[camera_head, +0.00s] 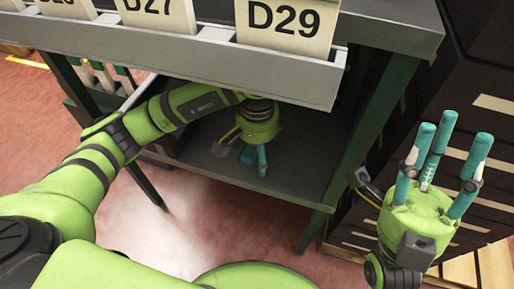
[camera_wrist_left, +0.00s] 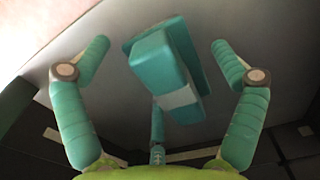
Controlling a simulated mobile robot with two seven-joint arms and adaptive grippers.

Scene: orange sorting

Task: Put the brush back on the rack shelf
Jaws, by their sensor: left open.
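My left gripper (camera_head: 256,158) reaches in under the upper shelf, pointing down above the lower grey rack shelf (camera_head: 292,182). In the left wrist view, the teal brush (camera_wrist_left: 165,65), a blocky body with a paler band, lies against the grey shelf surface between the spread fingers of my left gripper (camera_wrist_left: 155,85). The fingers are open, with gaps at both sides; contact with the third finger cannot be told. In the head view, the brush (camera_head: 248,155) is mostly hidden by the gripper. My right gripper (camera_head: 440,165) is open and empty, fingers pointing up, right of the rack.
The upper shelf's front lip (camera_head: 235,68) carries tags such as D29 (camera_head: 285,22) and overhangs my left arm. A green rack leg (camera_head: 352,150) stands between the grippers. Dark drawers (camera_head: 480,100) are behind my right gripper. The lower shelf's right part looks clear.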

